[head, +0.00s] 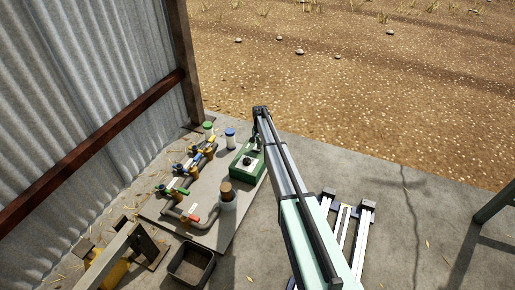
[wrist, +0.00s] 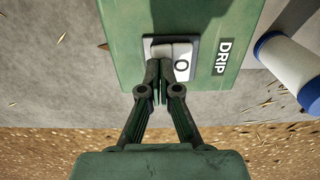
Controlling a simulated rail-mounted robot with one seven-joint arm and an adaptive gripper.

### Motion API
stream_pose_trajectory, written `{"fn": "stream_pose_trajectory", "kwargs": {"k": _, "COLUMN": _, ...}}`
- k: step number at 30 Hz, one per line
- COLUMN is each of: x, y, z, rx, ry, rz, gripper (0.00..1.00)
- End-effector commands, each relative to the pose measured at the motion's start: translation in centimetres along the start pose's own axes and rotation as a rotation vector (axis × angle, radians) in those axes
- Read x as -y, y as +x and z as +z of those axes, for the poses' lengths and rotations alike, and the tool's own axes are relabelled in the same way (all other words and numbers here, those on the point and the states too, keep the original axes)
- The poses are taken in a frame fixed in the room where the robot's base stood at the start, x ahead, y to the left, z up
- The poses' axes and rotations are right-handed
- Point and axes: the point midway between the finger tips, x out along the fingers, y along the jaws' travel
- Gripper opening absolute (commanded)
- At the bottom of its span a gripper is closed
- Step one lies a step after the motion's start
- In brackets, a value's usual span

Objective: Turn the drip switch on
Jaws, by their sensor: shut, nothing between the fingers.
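The drip switch (wrist: 184,52) is a pale rocker in a light frame on top of a green box (wrist: 125,30). A black label reading DRIP (wrist: 222,57) is beside it. An "O" shows on the switch's right part; my fingers partly hide the rest, so its on or off position is unclear. My gripper (wrist: 159,68) is shut and empty, with its fingertips over the switch near the O. I cannot tell whether they touch it. In the head view the green box (head: 240,172) stands at the mat's right side, below the end of my arm.
A white bottle with a blue cap (head: 230,138) stands close to the box; a green-capped one (head: 208,129) is beyond. Pipes with coloured valves (head: 190,160) lie to the left. A brown-topped white cylinder (head: 228,200) and a dark tray (head: 192,265) are nearer. Corrugated wall (head: 80,90) bounds the left.

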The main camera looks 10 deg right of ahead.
Motion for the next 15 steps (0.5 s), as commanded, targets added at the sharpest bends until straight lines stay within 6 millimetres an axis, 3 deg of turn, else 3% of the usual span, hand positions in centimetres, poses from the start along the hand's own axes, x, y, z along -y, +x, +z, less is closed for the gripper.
{"fn": "stream_pose_trajectory", "kwargs": {"k": 15, "x": 0.01, "y": -0.39, "z": 0.0, "rx": 0.0, "ry": 0.0, "rz": 0.0, "gripper": 0.0}}
